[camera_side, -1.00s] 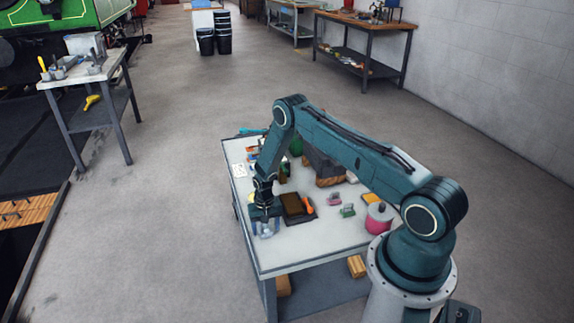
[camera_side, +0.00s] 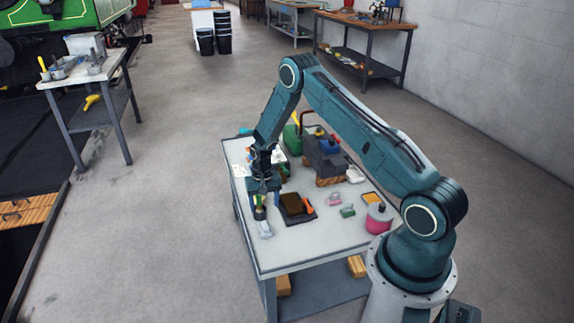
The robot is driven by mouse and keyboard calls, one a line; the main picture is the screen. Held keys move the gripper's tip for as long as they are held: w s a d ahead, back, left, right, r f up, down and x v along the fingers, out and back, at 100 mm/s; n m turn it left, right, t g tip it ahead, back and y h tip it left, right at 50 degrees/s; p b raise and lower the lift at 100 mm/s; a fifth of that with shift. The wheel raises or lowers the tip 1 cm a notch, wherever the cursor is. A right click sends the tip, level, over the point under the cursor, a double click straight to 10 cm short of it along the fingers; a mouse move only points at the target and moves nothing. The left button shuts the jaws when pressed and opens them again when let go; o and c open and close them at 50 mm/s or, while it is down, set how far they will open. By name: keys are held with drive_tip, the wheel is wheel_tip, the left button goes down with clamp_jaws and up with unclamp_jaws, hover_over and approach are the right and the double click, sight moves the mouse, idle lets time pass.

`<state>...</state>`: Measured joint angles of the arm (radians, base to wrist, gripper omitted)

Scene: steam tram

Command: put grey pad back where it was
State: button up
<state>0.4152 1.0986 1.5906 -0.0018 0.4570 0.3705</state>
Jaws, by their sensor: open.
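My gripper (camera_side: 261,200) points down, open, over the left part of the white-topped work table (camera_side: 295,245). A small pale grey thing (camera_side: 265,230) lies on the table just in front of and below the gripper; it may be the grey pad, but it is too small to be sure. A small dark holder (camera_side: 259,213) with green and yellow in it shows by the fingers. Whether the fingers touch it cannot be told. A dark tray (camera_side: 297,210) with a brown middle and an orange item lies to the gripper's right.
A pink pot (camera_side: 379,219) stands at the table's right. Small pink (camera_side: 334,199) and green (camera_side: 348,211) items lie beside it. A dark model tram (camera_side: 325,160) and a green can (camera_side: 292,141) stand at the back. The table's front strip is clear.

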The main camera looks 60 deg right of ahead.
drive_tip(key=shift+r, duration=0.25)
idle(0.4)
drive_tip(key=s+a+r+n+t, duration=0.15)
drive_tip(key=a+r, duration=0.25)
drive_tip(key=r, duration=0.6)
drive_tip(key=s+a+r+n, duration=0.1)
drive_tip(key=s+a+r, duration=0.15)
drive_tip(key=r, duration=0.85)
drive_tip(key=s+a+r+n+t, duration=0.15)
drive_tip(key=a+r, duration=0.35)
drive_tip(key=r, duration=0.5)
drive_tip(key=s+a+r+n+t, duration=0.1)
drive_tip(key=s+a+r, duration=0.2)
drive_tip(key=s, duration=0.4)
drive_tip(key=s+a+r+n, duration=0.2)
drive_tip(key=s+r, duration=0.1)
drive_tip(key=s, duration=0.5)
drive_tip(key=s+a+r+n+t, duration=0.1)
drive_tip(key=s+a+r+n, duration=0.1)
drive_tip(key=s, duration=0.5)
drive_tip(key=shift+s+a+r+t, duration=0.3)
drive_tip(key=shift+s+a+r, duration=0.05)
drive_tip(key=shift+a+r, duration=0.55)
